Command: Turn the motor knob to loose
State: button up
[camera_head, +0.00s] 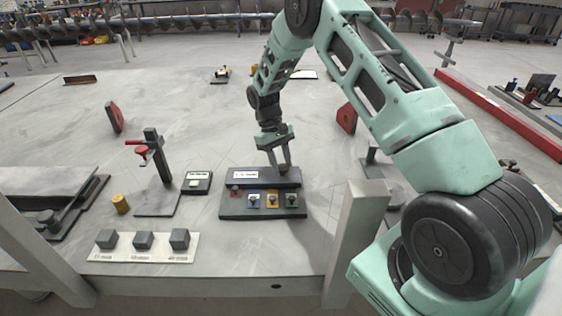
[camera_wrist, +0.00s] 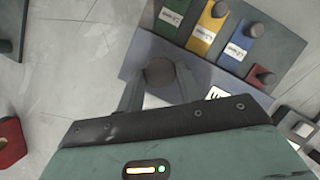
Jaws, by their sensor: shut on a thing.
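A dark control panel (camera_head: 232,212) stands near the front edge of the table. Its raised back strip (camera_head: 225,182) carries a white label (camera_head: 245,175), too small to read surely. In the wrist view, a dark round knob (camera_wrist: 160,72) sits on this strip, between the two fingers of my gripper (camera_wrist: 160,88). My gripper also shows in the head view (camera_head: 281,168), pointing down at the right end of the strip. It is shut on the knob. The knob's pointer and setting marks cannot be made out.
Red (camera_wrist: 261,77), blue (camera_wrist: 245,44), yellow (camera_wrist: 208,30) and green (camera_wrist: 170,18) switch plates with dark knobs stand beside the strip. A black box (camera_head: 197,183), a post with a red clamp (camera_head: 155,160) and a white plate with dark cubes (camera_head: 143,254) lie left.

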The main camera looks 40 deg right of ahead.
jog(key=o, duration=1)
jog(key=shift+r, duration=0.1)
jog(key=b+v, duration=0.2)
jog(key=v, duration=1.5)
jog(key=shift+d+r, duration=0.1)
jog(key=shift+r, duration=0.1)
